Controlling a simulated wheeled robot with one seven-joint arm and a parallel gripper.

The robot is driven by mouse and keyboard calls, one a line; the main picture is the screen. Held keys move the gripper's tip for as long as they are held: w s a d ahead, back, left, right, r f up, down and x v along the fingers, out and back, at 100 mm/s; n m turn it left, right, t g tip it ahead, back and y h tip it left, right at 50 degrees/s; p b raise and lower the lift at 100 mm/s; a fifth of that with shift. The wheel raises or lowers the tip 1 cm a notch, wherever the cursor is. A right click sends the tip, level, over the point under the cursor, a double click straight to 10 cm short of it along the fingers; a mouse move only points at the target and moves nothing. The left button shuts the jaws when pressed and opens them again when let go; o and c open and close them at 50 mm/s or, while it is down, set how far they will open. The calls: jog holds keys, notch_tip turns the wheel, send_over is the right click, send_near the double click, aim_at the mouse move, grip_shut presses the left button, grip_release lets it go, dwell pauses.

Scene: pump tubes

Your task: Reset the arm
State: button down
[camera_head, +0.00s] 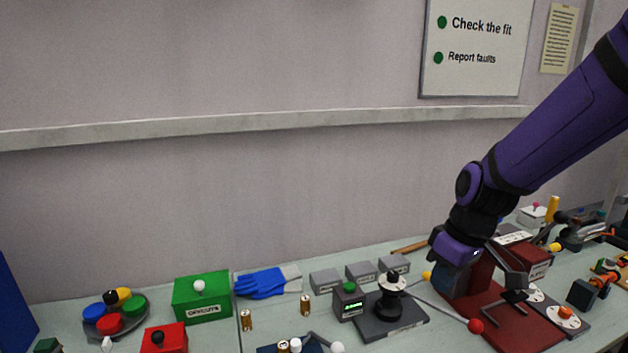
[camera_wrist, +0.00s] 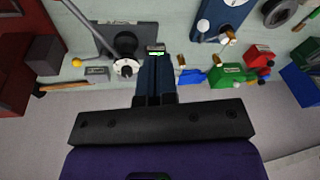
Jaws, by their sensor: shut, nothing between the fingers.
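My purple arm reaches in from the right of the head view. My gripper (camera_head: 457,282) points down over the bench, beside the dark red fixture (camera_head: 540,335). In the wrist view its two dark blue fingers (camera_wrist: 154,62) are together, with nothing held between them. Beyond the fingertips in that view is a small dark box with a green display (camera_wrist: 156,48). Whether the fingertips touch anything is hard to tell.
A grey plate with a black knob unit (camera_head: 390,305) stands left of my gripper. A lever with a red ball (camera_head: 475,326) lies in front. Grey blocks (camera_head: 361,271), blue gloves (camera_head: 262,283) and a green box (camera_head: 202,300) are further left. Open air lies above the bench.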

jog(key=s+d+r+m+t+h, duration=0.1)
jog(key=s+d+r+m+t, duration=0.1)
jog(key=s+r, duration=0.6)
jog(key=s+d+r+m+t+h, duration=0.1)
jog(key=s+d+r+m+t, duration=0.1)
jog(key=s+d+r+m, duration=0.3)
jog(key=s+r, duration=0.3)
jog(key=shift+d+t, duration=0.2)
jog(key=shift+t, duration=0.1)
